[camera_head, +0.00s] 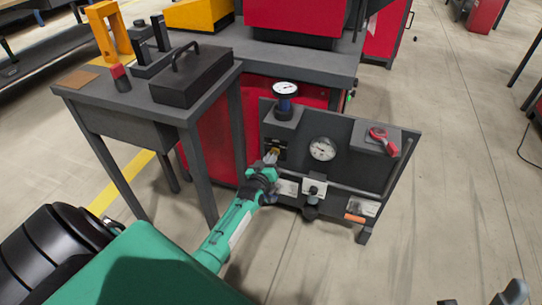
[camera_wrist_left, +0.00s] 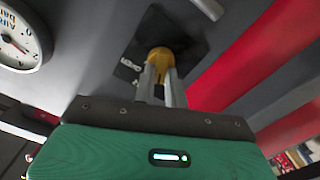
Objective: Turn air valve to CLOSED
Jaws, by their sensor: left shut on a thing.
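The air valve's yellow handle (camera_wrist_left: 159,54) sits on a dark square label plate (camera_wrist_left: 150,35) in the left wrist view. In the head view the handle (camera_head: 274,151) is a small yellow spot on the dark panel (camera_head: 352,175), mostly hidden by my gripper. My left gripper (camera_head: 270,157) reaches the panel's left part. Its two grey fingers (camera_wrist_left: 161,80) are shut on the yellow handle. The plate's lettering is too small and blurred to read, so the valve's position cannot be told.
A gauge (camera_head: 323,149) sits right of the valve, and another gauge (camera_head: 286,88) stands above it. A red clamp-like part (camera_head: 383,139) sits at upper right, an orange handle (camera_head: 355,218) low down. A grey table (camera_head: 150,95) stands close left of my arm.

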